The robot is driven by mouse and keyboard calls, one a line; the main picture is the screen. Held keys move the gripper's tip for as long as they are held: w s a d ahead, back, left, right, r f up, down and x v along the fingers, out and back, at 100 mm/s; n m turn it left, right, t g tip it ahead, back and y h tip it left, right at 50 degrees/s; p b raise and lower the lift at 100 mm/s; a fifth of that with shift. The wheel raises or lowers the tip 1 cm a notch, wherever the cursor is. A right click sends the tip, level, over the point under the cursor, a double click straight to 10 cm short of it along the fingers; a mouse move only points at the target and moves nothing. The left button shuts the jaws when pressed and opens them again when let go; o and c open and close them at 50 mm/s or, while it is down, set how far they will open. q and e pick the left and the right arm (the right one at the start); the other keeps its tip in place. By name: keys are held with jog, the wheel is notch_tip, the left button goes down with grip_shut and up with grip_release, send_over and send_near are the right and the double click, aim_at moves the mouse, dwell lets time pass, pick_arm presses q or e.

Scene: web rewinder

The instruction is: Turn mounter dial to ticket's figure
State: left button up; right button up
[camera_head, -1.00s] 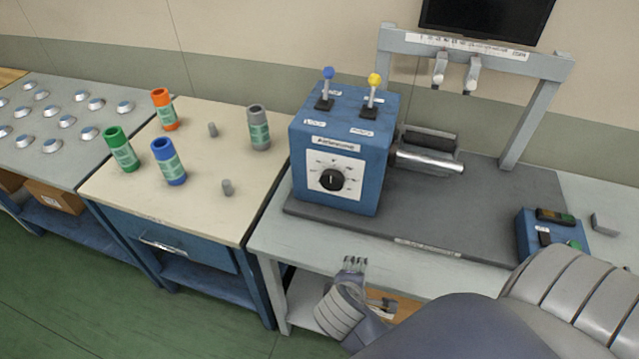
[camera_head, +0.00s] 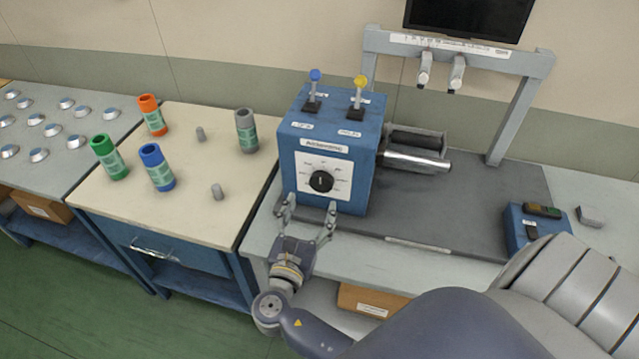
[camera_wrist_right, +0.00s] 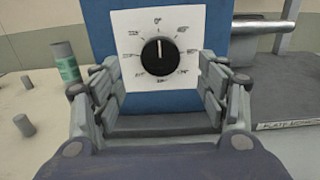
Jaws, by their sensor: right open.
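The mounter dial (camera_head: 321,181) is a round black knob on a white scale plate (camera_head: 341,164) on the front of the blue mounter box (camera_head: 354,207). In the right wrist view the dial (camera_wrist_right: 158,56) faces me, its white mark pointing up to about 0°. My right gripper (camera_head: 308,207) is open just in front of and below the dial. Its two fingers (camera_wrist_right: 160,92) stand apart on either side below the knob, not touching it. A blue-topped lever (camera_head: 314,90) and a yellow-topped lever (camera_head: 358,92) stand on the box. I cannot make out a ticket. My left gripper is out of view.
A roller (camera_head: 418,160) juts out right of the box, under a grey frame (camera_head: 517,112). A small blue control box (camera_head: 526,230) sits at right. Several coloured cylinders, such as the green one (camera_head: 109,157), stand on the cream table (camera_head: 198,191). Dark bench mat (camera_head: 460,205) is mostly clear.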

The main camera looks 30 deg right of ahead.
aim_at(321, 184)
jog(key=p+x, duration=0.1)
jog(key=x, duration=0.7)
jog(key=shift+w+p, duration=0.1)
jog(key=shift+p, duration=0.2)
jog(key=shift+c, duration=0.3)
jog(key=c, duration=1)
